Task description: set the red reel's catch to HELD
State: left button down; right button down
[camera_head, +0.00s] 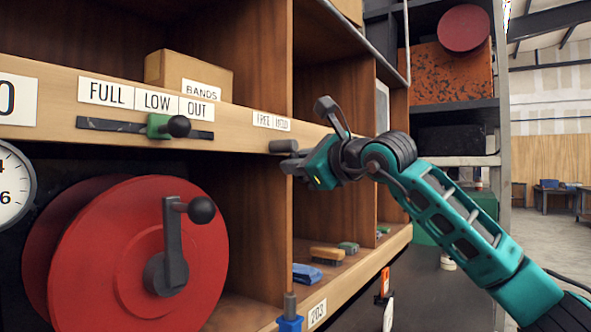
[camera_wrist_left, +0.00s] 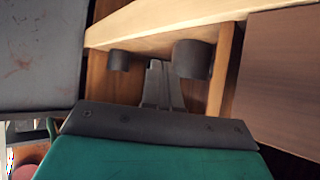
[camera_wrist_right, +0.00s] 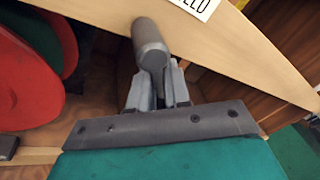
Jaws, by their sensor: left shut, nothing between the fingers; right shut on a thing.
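The red reel (camera_head: 110,260) sits in the lower left bay, with a dark crank and round black knob (camera_head: 202,210) on its face; part of it also shows in the right wrist view (camera_wrist_right: 25,75). The FREE/HELD label (camera_head: 271,121) is on the shelf's front edge, right of the reel. A short grey catch peg (camera_head: 283,146) sticks out below it, and shows in the right wrist view (camera_wrist_right: 150,42). My right gripper (camera_head: 288,163) is shut on this peg. My left gripper (camera_wrist_left: 160,84) shows only in its own wrist view, shut and empty, near two dark cylinders (camera_wrist_left: 193,58).
A slider with a black knob (camera_head: 179,126) sits under the FULL, LOW and OUT labels, with a cardboard box (camera_head: 188,75) above. Brushes (camera_head: 327,254) and a blue item (camera_head: 306,273) lie on the lower shelf. A wooden divider (camera_head: 265,215) stands behind my right gripper.

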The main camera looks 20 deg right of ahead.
pick_arm(q)
jog(key=shift+f, duration=0.15)
pick_arm(e)
jog(key=shift+d+r+n, duration=0.15)
jog(key=shift+r+n, duration=0.05)
jog(key=shift+n, duration=0.3)
jog(key=c, duration=1.2)
grip_release()
jog(key=shift+s+d, duration=0.1)
jog(key=shift+s, duration=0.1)
pick_arm(q)
jog(key=b, duration=0.1)
jog(key=d+f+b, duration=0.1)
jog(key=shift+w+d+b, duration=0.1)
jog(key=shift+w+b, duration=0.15)
jog(key=shift+b, duration=0.15)
pick_arm(e)
jog(key=v, duration=1.2)
jog(key=shift+s+f, duration=0.15)
jog(key=shift+s, duration=0.05)
